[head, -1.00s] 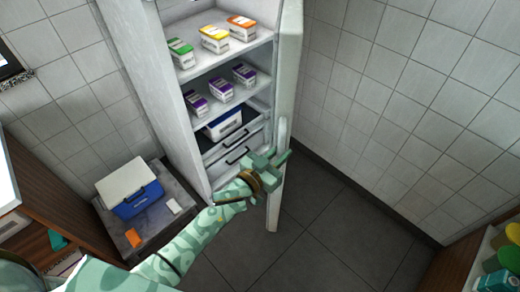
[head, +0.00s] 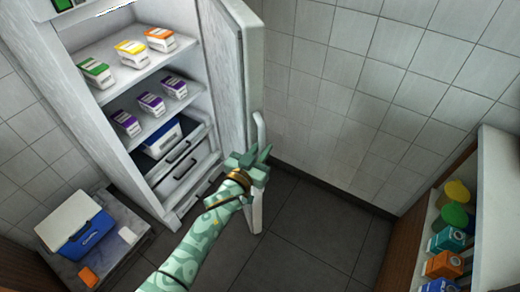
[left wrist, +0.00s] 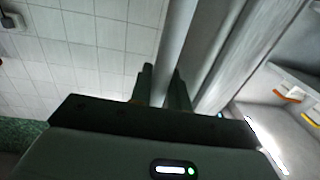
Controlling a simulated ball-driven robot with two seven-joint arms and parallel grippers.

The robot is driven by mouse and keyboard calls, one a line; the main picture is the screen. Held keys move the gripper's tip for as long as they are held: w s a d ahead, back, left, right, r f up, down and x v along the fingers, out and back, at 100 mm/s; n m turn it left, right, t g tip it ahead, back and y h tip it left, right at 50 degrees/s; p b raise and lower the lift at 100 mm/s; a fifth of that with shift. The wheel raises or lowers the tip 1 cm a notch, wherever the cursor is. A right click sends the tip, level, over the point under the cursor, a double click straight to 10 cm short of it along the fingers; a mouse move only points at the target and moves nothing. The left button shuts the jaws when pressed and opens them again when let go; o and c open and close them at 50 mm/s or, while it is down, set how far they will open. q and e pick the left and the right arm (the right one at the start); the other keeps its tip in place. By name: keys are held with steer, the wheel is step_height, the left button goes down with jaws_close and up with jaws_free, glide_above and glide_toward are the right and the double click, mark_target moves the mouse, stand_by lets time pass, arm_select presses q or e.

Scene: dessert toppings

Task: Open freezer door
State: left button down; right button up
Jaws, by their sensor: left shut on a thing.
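The freezer door (head: 228,70) stands wide open, its edge toward me, hinged on the right side of the white freezer (head: 100,118). A vertical handle (head: 259,130) runs along the door's outer side. My left gripper (head: 262,155) is at the lower part of this handle. In the left wrist view the gripper's two dark fingers (left wrist: 160,88) sit around the pale handle bar (left wrist: 178,35), shut on it. My right gripper is not in view.
Shelves inside hold several small cartons (head: 150,103) and a blue and white box (head: 161,137), above drawers (head: 180,165). A blue cooler (head: 78,228) stands at lower left. A shelf with colored tubs (head: 452,215) is at right. The floor (head: 310,235) between is clear.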

arm_select(q)
steer(key=c, duration=1.4)
jaws_free()
steer(key=shift+s+a, duration=0.2)
steer(key=shift+s, duration=0.1)
steer(key=shift+p+v, duration=2.1)
steer(key=shift+v, duration=5.7)
